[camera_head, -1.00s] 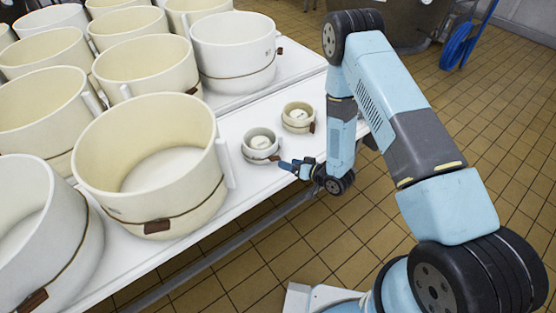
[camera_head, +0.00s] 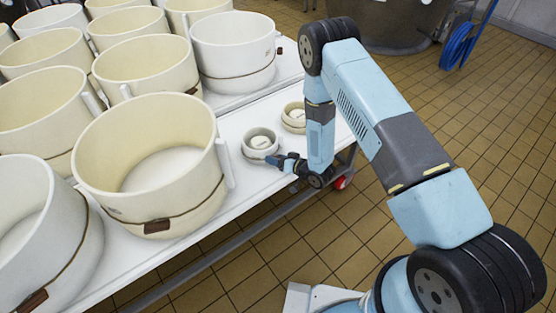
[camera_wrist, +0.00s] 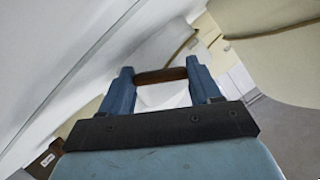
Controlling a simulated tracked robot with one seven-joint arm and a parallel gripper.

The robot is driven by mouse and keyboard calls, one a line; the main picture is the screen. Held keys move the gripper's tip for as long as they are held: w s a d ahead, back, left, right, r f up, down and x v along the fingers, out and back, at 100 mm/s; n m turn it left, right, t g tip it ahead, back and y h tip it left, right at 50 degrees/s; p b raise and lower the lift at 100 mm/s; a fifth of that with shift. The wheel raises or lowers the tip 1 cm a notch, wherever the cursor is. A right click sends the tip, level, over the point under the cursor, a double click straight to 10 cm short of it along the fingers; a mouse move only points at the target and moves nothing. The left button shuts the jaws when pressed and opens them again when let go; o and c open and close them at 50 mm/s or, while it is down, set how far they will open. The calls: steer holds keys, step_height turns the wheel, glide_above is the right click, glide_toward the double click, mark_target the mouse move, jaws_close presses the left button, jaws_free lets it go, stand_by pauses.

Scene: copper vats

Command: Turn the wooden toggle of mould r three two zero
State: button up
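A small cream mould (camera_head: 260,141) stands near the right edge of the white table. My gripper (camera_head: 272,159) is low at its front right side, at the band around its foot. In the wrist view, a dark brown wooden toggle (camera_wrist: 161,75) spans the gap between the two blue fingers of my gripper (camera_wrist: 161,78). The fingers are apart, with the toggle's visible ends meeting their inner edges. I cannot tell whether they press on it or only stand around it. No mould number is readable.
A second small mould (camera_head: 294,117) stands just behind, close to my arm. A large cream mould (camera_head: 150,170) with a brown toggle (camera_head: 157,226) stands to the left. More large moulds fill the white table (camera_head: 231,207). Tiled floor (camera_head: 325,240) lies open on the right.

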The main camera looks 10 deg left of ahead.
steer(key=c, duration=0.5)
steer(key=shift+c, duration=0.2)
steer(key=shift+n, duration=0.3)
steer(key=shift+s+a+n+t+h, duration=0.15)
steer(key=shift+n+t+h, duration=0.8)
steer(key=shift+n, duration=0.75)
steer(key=shift+r, duration=0.1)
steer(key=o, duration=0.8)
steer(key=v, duration=1.3)
steer(key=shift+s+d+r, duration=0.1)
steer(key=shift+s+d, duration=0.15)
steer(key=shift+s, duration=0.05)
